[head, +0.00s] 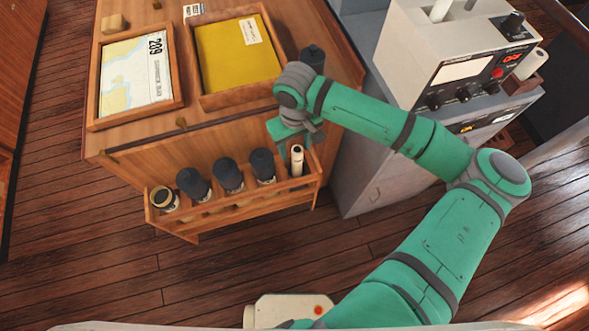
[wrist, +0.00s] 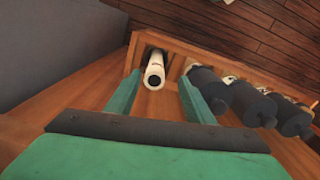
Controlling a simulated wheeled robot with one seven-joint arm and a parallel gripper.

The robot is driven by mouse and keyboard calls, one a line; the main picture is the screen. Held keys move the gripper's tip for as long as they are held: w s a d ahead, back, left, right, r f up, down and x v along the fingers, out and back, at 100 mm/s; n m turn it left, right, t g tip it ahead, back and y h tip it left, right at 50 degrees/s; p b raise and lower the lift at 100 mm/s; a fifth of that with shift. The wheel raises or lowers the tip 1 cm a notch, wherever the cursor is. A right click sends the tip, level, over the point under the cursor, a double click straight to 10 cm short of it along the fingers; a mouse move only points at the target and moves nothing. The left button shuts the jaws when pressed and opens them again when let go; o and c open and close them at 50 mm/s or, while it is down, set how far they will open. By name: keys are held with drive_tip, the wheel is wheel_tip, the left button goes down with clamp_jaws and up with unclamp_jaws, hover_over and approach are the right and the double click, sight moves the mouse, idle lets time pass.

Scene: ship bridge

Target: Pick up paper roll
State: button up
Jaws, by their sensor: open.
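The paper roll (head: 296,161) is a thin white tube standing in the right end of a wooden rack on the cabinet's side. It also shows in the wrist view (wrist: 154,73), its hollow end facing the camera. My gripper (head: 290,138) is just above the rack's right end. In the wrist view, my gripper's two green fingers (wrist: 158,97) are apart, one on each side of the roll's line, with the roll beyond their tips. Nothing is held. The lower part of the roll is hidden in the rack.
The wooden rack (head: 235,198) also holds several dark-capped tubes (head: 228,176) left of the roll, close to my right finger in the wrist view. Above it, the cabinet top carries a chart tray (head: 178,98) and a yellow folder (head: 232,58). A grey console (head: 372,165) stands to the right.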

drive_tip(key=shift+s+d+f, duration=0.2)
drive_tip(key=shift+d+f, duration=0.25)
drive_tip(key=shift+f, duration=0.2)
drive_tip(key=shift+d+f, duration=0.1)
drive_tip(key=shift+f, duration=0.2)
drive_tip(key=f, duration=0.3)
drive_tip(key=w+f, duration=0.1)
drive_tip(key=shift+w+a+f, duration=0.1)
drive_tip(key=shift+a+f, duration=0.25)
drive_tip(key=shift+w, duration=0.1)
drive_tip(key=shift+c, duration=0.2)
drive_tip(key=c, duration=1.1)
drive_tip(key=shift+d, duration=0.1)
clamp_jaws()
drive_tip(key=shift+s+r, duration=0.1)
drive_tip(key=shift+s, duration=0.1)
